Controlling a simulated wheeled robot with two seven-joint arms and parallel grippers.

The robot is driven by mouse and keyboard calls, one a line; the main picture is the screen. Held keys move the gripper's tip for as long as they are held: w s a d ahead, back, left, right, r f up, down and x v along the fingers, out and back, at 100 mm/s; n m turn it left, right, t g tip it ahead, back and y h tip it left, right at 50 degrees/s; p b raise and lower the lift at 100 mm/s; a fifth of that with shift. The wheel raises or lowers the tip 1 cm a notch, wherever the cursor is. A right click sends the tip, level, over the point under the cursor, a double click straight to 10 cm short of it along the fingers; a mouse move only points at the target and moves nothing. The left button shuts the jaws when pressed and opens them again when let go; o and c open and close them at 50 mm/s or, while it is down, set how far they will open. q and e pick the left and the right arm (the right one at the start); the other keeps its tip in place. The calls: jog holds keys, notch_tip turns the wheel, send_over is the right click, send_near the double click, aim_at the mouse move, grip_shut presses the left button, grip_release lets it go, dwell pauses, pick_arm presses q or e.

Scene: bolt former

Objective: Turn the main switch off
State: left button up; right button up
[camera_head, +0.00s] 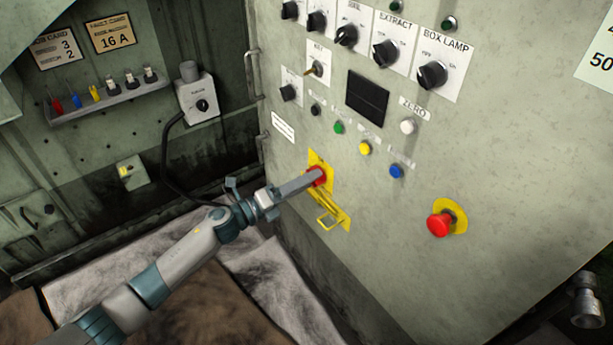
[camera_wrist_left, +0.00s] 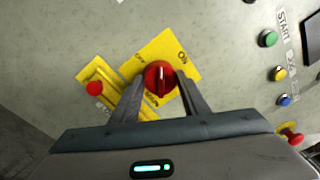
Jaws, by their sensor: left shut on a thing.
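The main switch is a red rotary knob (camera_wrist_left: 159,79) on a yellow plate (camera_wrist_left: 180,52) with lettering, mounted on the grey-green panel. In the head view the red knob (camera_head: 317,176) is partly hidden by my left gripper (camera_head: 312,179), which reaches in from the left. In the left wrist view my left gripper (camera_wrist_left: 160,90) has its two fingers on either side of the knob, shut on it. The knob's ridge stands close to upright in that view. My right gripper is in neither view.
A red emergency button (camera_head: 439,224) on a yellow disc is to the right. Small yellow (camera_head: 365,148) and blue (camera_head: 396,171) buttons and black selector knobs sit above. A shelf (camera_head: 110,101) with coloured items is at the left.

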pick_arm(q)
jog(key=shift+r+n+p, duration=0.2)
jog(key=shift+n+p, duration=0.2)
jog(key=shift+n, duration=0.5)
jog(key=n+p, duration=0.3)
jog(key=n, duration=0.2)
jog(key=shift+t, duration=0.4)
jog(key=shift+f+n, duration=0.1)
jog(key=shift+n, duration=0.6)
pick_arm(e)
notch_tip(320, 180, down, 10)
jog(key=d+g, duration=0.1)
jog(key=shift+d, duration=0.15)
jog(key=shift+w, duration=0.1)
pick_arm(q)
jog(key=o, duration=1)
jog(key=shift+f, duration=0.1)
jog(key=shift+o, duration=0.2)
jog(key=shift+s, duration=0.1)
jog(key=b+v, duration=0.1)
jog(key=v, duration=1.6)
jog(key=shift+s+r, duration=0.15)
jog(key=shift+r, duration=0.05)
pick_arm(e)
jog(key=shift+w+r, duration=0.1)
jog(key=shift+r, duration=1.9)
